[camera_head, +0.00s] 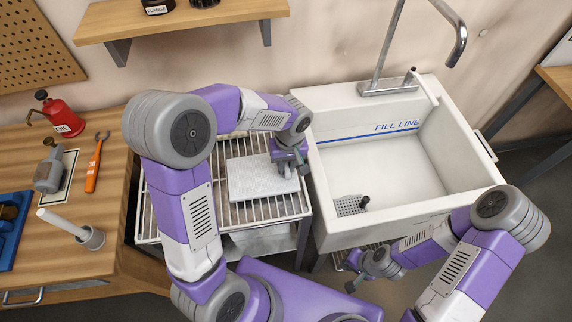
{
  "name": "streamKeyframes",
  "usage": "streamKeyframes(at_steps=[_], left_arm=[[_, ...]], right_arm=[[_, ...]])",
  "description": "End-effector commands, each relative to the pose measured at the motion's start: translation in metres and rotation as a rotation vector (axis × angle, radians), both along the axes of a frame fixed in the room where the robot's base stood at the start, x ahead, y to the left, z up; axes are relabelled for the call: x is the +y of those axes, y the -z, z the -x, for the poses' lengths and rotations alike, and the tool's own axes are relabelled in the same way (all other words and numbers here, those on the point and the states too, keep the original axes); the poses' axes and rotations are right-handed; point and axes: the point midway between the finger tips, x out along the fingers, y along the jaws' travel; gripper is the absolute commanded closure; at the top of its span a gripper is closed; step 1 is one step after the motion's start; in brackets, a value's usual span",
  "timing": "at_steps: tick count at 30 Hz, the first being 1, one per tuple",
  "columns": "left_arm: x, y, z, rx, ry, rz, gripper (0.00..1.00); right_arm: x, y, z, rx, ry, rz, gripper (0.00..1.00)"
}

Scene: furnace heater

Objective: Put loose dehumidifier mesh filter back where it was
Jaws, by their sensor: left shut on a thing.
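A pale grey flat square panel (252,182), which looks like the mesh filter, lies over the wire rack left of the sink. I cannot make out a mesh texture on it. My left gripper (288,170) points down at the panel's right edge and is shut on it; the fingertips are small and partly hidden by the wrist. My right gripper (354,262) is low in front of the sink, well apart from the panel. Its fingers are too small to tell open from shut. I cannot identify a dehumidifier in this view.
A white sink (470,165) with a tall tap (385,84) stands right of the wire rack (228,217). A shelf (185,18) is above.

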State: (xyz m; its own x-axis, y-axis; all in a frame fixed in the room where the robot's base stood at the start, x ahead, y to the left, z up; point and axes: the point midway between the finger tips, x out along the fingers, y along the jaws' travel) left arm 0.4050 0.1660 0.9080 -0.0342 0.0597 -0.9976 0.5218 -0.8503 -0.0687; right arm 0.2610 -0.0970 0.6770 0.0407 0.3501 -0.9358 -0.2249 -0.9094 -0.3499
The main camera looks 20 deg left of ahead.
Motion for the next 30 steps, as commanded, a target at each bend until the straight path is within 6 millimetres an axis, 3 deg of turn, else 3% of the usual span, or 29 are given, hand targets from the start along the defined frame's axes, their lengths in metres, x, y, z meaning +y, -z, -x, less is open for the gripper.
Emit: streamKeyframes(at_steps=[9, 10, 15, 25, 30], left_arm=[[0.0, 0.003, 0.0, -0.001, 0.0, 0.0, 1.0], [0.0, 0.003, 0.0, -0.001, 0.0, 0.0, 0.76], [0.0, 0.002, 0.0, -0.001, 0.0, 0.0, 0.53], [0.0, -0.002, 0.0, -0.001, 0.0, 0.0, 0.53], [-0.002, -0.028, -0.002, -0.006, -0.001, 0.002, 0.53]], right_arm=[[0.0, 0.003, 0.0, 0.0, 0.0, 0.0, 1.0], [0.0, 0.003, 0.0, 0.0, 0.0, 0.0, 1.0], [0.0, 0.002, 0.0, 0.0, 0.0, 0.0, 1.0], [0.0, -0.001, 0.0, 0.0, 0.0, 0.0, 1.0], [0.0, -0.009, 0.0, 0.0, 0.0, 0.0, 1.0]])
